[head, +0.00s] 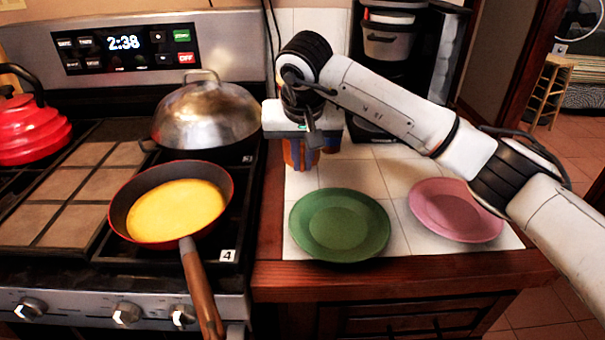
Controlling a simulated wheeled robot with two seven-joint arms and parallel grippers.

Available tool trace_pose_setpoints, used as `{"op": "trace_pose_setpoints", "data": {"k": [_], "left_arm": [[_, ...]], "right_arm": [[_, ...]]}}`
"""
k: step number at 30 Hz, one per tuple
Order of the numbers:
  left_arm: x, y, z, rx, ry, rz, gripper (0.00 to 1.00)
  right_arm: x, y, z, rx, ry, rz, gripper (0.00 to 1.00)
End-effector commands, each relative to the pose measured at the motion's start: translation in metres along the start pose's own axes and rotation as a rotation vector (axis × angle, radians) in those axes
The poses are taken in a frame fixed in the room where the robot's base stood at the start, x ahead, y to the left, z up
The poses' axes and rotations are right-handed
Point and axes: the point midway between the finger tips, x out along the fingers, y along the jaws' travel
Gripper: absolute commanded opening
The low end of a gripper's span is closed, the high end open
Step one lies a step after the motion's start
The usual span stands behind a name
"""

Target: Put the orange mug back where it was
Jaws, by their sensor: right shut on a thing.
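The orange mug (312,158) is on the white tiled counter, behind the green plate and to the right of the stove. My right gripper (300,150) reaches in from the right and points down over it. It is shut on the mug, with bluish finger parts along its side. The gripper body hides the mug's upper part, and I cannot tell whether its base touches the tiles. My left gripper is not in view.
A green plate (340,226) and a pink plate (455,210) lie on the tiled counter (400,232). Behind stands a black coffee maker (391,70). The stove holds a frying pan (120,208), a domed metal lid (206,115) and a red kettle (30,130).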

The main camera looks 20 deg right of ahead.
Motion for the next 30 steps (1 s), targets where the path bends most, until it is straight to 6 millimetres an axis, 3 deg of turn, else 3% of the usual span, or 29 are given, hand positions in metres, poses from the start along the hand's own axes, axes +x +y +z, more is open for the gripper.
{"op": "trace_pose_setpoints", "data": {"k": [9,20,21,24,30], "left_arm": [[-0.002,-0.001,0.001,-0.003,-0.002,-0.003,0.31],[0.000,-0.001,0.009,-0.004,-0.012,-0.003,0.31],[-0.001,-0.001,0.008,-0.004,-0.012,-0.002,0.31],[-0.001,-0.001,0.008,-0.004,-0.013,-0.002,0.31],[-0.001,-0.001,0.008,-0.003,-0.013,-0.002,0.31]], "right_arm": [[0.033,0.000,0.014,0.000,0.000,-0.001,0.00],[0.037,0.000,0.016,0.000,0.002,0.000,0.00],[0.038,0.000,0.016,0.000,0.000,0.000,0.12],[0.037,0.000,0.016,0.000,0.000,0.000,0.27],[0.037,0.000,0.016,0.000,0.000,0.000,0.27]]}}
